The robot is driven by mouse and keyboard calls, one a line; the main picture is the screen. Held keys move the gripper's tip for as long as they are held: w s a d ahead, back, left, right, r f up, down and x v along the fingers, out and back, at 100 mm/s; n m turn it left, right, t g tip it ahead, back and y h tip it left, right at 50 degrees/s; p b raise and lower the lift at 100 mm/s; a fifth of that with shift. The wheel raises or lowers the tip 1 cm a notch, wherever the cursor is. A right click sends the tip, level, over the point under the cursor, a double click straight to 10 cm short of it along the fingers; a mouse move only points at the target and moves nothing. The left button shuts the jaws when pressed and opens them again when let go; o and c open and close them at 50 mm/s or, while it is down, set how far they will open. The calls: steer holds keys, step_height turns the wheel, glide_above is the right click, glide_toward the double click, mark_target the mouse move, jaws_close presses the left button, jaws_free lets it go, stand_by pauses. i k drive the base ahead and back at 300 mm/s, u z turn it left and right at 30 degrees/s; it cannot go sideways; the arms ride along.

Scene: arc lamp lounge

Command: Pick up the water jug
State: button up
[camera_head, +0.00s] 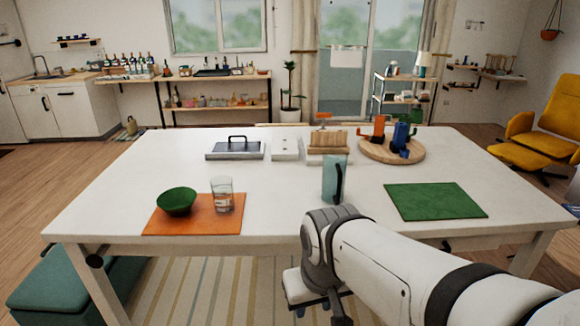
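The water jug (334,179), a pale teal, translucent-looking upright vessel with a dark handle on its right side, stands on the white table (290,213) near its front middle. My arm comes in from the lower right and bends near the table's front edge, just in front of the jug. Its end points downward below the tabletop edge, where my gripper (314,306) shows only in part. The fingers are small and partly hidden, so I cannot tell whether they are open. My gripper is apart from the jug.
An orange mat (190,227) at left holds a green bowl (176,201) and a clear glass (222,194). A green mat (435,201) lies bare at right. Behind stand a wooden round board (377,154) with mugs, a wooden rack (328,143) and a grey lidded tray (235,151).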

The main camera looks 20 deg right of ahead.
mark_target(335, 158)
steer(key=u, duration=0.05)
steer(key=i, duration=1)
steer(key=z, duration=0.05)
